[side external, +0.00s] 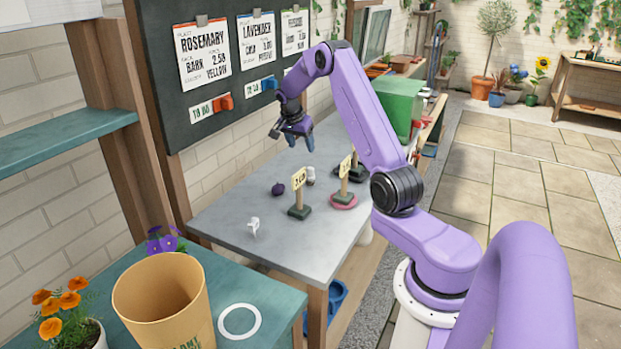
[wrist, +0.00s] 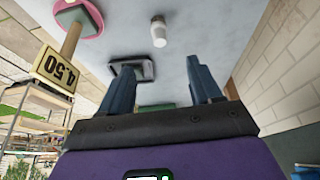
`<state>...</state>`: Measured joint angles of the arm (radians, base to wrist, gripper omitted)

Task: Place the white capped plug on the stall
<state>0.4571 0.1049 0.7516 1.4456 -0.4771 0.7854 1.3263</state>
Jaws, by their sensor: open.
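A small white cylinder with a paler cap, which looks like the white capped plug (side external: 310,175), stands on the grey stall table (side external: 225,216) behind the price signs. It also shows in the wrist view (wrist: 158,32), beyond my fingertips. My gripper (side external: 293,137) is above the far part of the table, apart from the plug. In the wrist view my gripper (wrist: 165,72) has its two blue fingers spread wide, with nothing held between them. Another small white object (side external: 253,226) sits nearer the front of the table; its exact shape is unclear.
A price sign on a dark base (side external: 299,211) and one on a pink saucer (side external: 343,201) stand near the plug. A dark purple round object (side external: 278,189) lies left of it. A dark tray (wrist: 130,68) shows in the wrist view.

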